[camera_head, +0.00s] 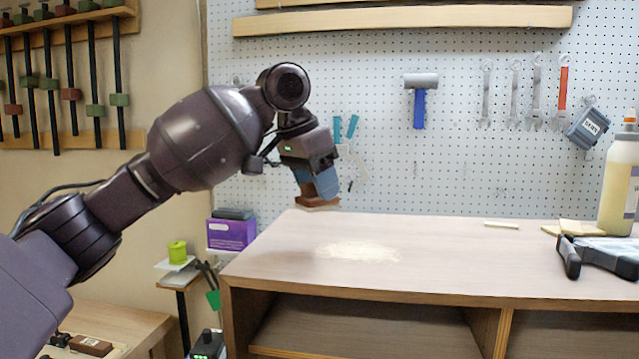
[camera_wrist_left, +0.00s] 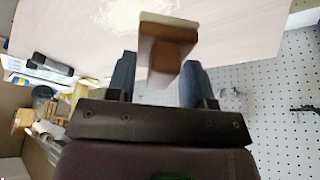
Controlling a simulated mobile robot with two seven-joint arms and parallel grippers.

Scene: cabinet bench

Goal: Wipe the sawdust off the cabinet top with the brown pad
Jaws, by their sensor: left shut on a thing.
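The brown pad (camera_head: 318,203) is held in my left gripper (camera_head: 318,187) above the back left of the cabinet top (camera_head: 450,250). In the left wrist view, the brown pad (camera_wrist_left: 168,55) sits between the two blue-grey fingers of my left gripper (camera_wrist_left: 160,75), which is shut on it. The pad looks clear of the surface, though the exact gap is hard to tell. The pale sawdust (camera_head: 358,251) lies in a patch on the left part of the cabinet top, in front of the pad. It also shows at the top of the left wrist view (camera_wrist_left: 125,18). My right gripper is not in view.
A glue bottle (camera_head: 618,185), a dark clamp-like tool (camera_head: 600,255) and wood scraps (camera_head: 570,228) are at the right of the top. A small wood strip (camera_head: 502,225) lies near the back edge. A pegboard with tools (camera_head: 450,150) stands behind. The middle is clear.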

